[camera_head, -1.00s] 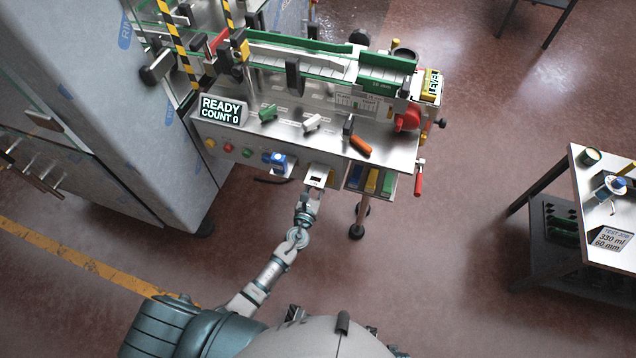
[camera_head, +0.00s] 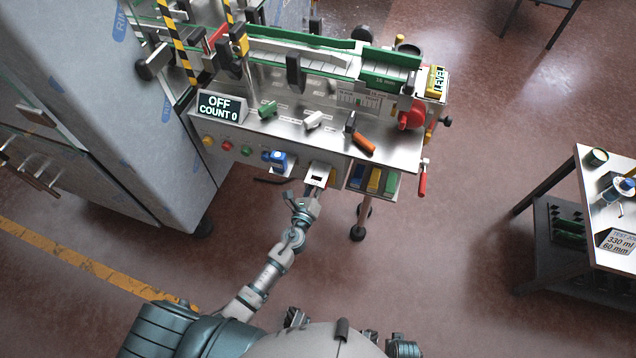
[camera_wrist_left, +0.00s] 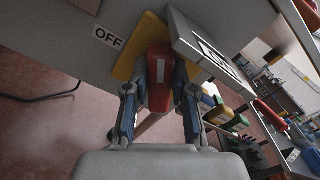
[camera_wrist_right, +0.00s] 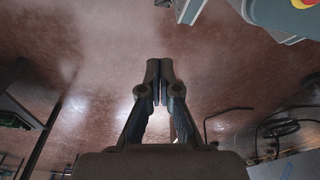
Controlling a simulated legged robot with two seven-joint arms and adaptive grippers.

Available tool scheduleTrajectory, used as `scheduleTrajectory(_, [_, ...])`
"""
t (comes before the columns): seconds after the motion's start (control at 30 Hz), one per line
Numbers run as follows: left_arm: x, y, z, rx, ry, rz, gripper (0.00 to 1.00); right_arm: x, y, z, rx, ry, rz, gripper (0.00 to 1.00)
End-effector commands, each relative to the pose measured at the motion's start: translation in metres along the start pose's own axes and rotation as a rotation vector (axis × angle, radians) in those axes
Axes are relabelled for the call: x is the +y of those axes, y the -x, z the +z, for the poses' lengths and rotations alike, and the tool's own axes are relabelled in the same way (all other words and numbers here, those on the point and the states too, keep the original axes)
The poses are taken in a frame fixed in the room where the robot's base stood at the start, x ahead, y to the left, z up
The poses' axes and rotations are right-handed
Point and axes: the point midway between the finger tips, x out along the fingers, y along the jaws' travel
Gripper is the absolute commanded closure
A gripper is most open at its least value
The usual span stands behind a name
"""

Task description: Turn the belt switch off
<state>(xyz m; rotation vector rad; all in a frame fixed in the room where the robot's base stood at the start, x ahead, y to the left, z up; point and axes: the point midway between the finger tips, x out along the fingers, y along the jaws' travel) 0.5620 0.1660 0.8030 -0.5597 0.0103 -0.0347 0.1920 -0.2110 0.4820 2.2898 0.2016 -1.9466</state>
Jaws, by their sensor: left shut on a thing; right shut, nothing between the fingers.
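The belt switch's red handle (camera_wrist_left: 160,68) sits on a yellow plate (camera_wrist_left: 125,62) on the front of the machine, in the left wrist view. An "OFF" label (camera_wrist_left: 108,37) is beside the plate on the left, and the handle points up in the picture. My left gripper (camera_wrist_left: 160,92) has its two fingers on either side of the red handle and is shut on it. In the head view my left gripper (camera_head: 304,203) is at the machine's front edge; the switch is hidden there. My right gripper (camera_wrist_right: 162,88) is shut and empty, over open floor.
The display (camera_head: 221,107) on the machine reads "OFF, COUNT 0". A blue knob (camera_head: 278,158) and several coloured buttons are on the front panel, left of my left gripper. A side table (camera_head: 580,180) stands far right. The floor between is clear.

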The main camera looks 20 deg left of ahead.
Motion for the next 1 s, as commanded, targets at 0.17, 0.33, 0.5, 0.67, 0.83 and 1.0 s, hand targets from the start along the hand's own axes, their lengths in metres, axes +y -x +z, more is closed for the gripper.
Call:
scheduleTrajectory(0.17, [0.004,0.001,-0.003,0.001,0.169,0.004,1.00,0.001,0.016,-0.012,0.008,-0.002,0.001,1.00])
scheduleTrajectory(0.33, [0.006,0.001,-0.003,0.001,0.330,0.004,1.00,0.002,0.032,-0.021,0.014,-0.004,0.002,1.00])
scheduleTrajectory(0.5, [0.008,0.001,-0.004,0.000,0.492,0.005,1.00,0.002,0.047,-0.028,0.019,-0.006,0.002,1.00])
scheduleTrajectory(0.67, [0.009,0.001,-0.004,-0.001,0.640,0.005,1.00,0.003,0.059,-0.033,0.023,-0.007,0.003,1.00])
scheduleTrajectory(0.83, [0.011,0.001,-0.005,-0.001,0.778,0.007,1.00,0.003,0.067,-0.035,0.025,-0.008,0.003,1.00])
scheduleTrajectory(1.0, [0.011,0.001,-0.006,-0.001,0.891,0.007,1.00,0.003,0.072,-0.036,0.025,-0.008,0.004,1.00])
